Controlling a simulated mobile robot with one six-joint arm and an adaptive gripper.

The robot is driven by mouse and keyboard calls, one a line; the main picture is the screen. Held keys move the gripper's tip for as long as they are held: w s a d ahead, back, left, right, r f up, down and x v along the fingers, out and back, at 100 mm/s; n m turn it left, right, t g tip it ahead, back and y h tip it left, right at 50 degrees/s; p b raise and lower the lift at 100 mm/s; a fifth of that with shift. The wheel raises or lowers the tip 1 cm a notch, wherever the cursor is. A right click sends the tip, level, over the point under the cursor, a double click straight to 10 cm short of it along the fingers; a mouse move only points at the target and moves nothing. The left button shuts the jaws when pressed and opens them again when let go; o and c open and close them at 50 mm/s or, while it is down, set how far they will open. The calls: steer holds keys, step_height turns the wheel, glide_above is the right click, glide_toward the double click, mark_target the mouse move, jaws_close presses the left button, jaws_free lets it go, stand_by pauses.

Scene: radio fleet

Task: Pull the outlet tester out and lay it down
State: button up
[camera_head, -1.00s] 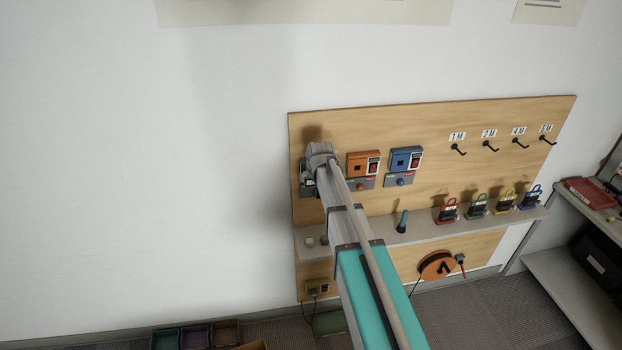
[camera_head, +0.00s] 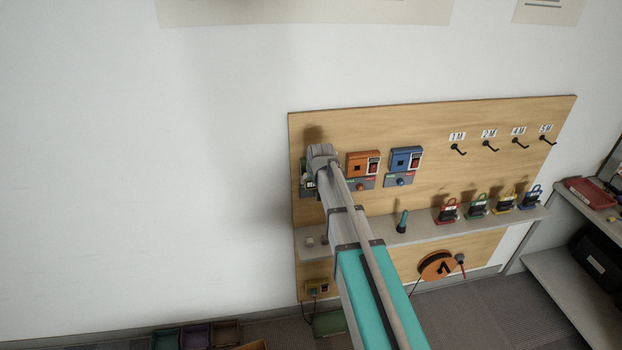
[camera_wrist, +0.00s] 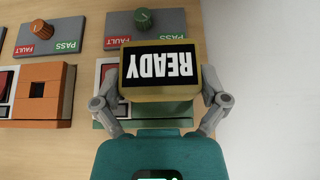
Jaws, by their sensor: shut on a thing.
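The outlet tester (camera_wrist: 160,88), a tan block with a dark display reading READY, appears upside down in the wrist view. My gripper (camera_wrist: 160,102) is shut on it, one grey finger on each side. The tester is in front of a green outlet box (camera_wrist: 105,118), largely hidden behind it; I cannot tell whether it is still plugged in. Above that box in the wrist view is a grey panel (camera_wrist: 120,23) with a green knob (camera_wrist: 143,18) and PASS and FAULT labels.
An orange outlet box (camera_head: 360,162) and a blue one (camera_head: 404,158) are to the right on the wooden board (camera_head: 440,125). A grey shelf (camera_head: 375,232) below carries a teal torch (camera_head: 402,221) and several coloured padlock-like items. An orange reel (camera_head: 437,265) hangs lower.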

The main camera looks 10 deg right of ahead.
steer(key=shift+s, duration=0.5)
stand_by(0.6)
steer(key=shift+s, duration=1.5)
step_height(320, 180, down, 3)
steer(key=b, duration=0.3)
steer(key=shift+f, duration=0.1)
stand_by(0.7)
